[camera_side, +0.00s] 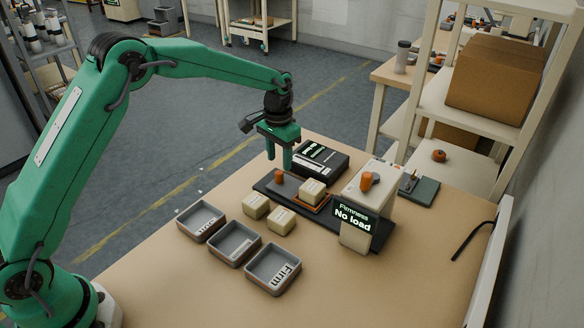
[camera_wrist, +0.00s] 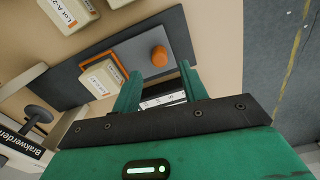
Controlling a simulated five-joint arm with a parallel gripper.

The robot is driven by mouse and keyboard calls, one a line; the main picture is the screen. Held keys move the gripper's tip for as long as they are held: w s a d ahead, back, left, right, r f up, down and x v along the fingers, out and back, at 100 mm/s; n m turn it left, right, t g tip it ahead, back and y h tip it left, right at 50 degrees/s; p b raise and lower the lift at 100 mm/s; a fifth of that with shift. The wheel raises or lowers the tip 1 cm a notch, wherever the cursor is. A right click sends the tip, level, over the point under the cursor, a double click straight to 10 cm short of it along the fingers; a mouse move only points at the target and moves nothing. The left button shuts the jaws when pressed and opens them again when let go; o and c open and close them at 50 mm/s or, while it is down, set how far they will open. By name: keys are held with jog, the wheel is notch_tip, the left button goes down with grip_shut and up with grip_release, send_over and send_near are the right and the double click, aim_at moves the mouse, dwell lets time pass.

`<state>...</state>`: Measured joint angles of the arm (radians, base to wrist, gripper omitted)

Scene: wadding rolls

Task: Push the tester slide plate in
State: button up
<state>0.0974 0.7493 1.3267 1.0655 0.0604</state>
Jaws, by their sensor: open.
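The tester (camera_side: 369,195) stands on the table, and its display reads "Firmness No load". Its grey slide plate (camera_wrist: 138,50) lies on a dark base and sticks out from the tester. An orange knob (camera_wrist: 159,56) stands on the plate's outer end; it also shows in the side view (camera_side: 279,177). A cream wadding block (camera_side: 312,191) sits in the plate's orange-edged nest, outside the tester housing; it also shows in the wrist view (camera_wrist: 100,80). My gripper (camera_side: 279,162) is open and empty, above and beside the knob end, apart from the knob.
Two loose cream blocks (camera_side: 256,206) (camera_side: 281,220) lie in front of the base. Three grey trays (camera_side: 201,220) (camera_side: 235,243) (camera_side: 272,269) stand nearer the front; one is marked "Firm". A black box (camera_side: 321,158) lies behind the plate. The table's right front is clear.

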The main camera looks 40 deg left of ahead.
aim_at(280, 173)
jog(key=shift+f, duration=2.6)
jog(key=shift+c, duration=0.4)
jog(key=shift+d, duration=0.1)
grip_shut()
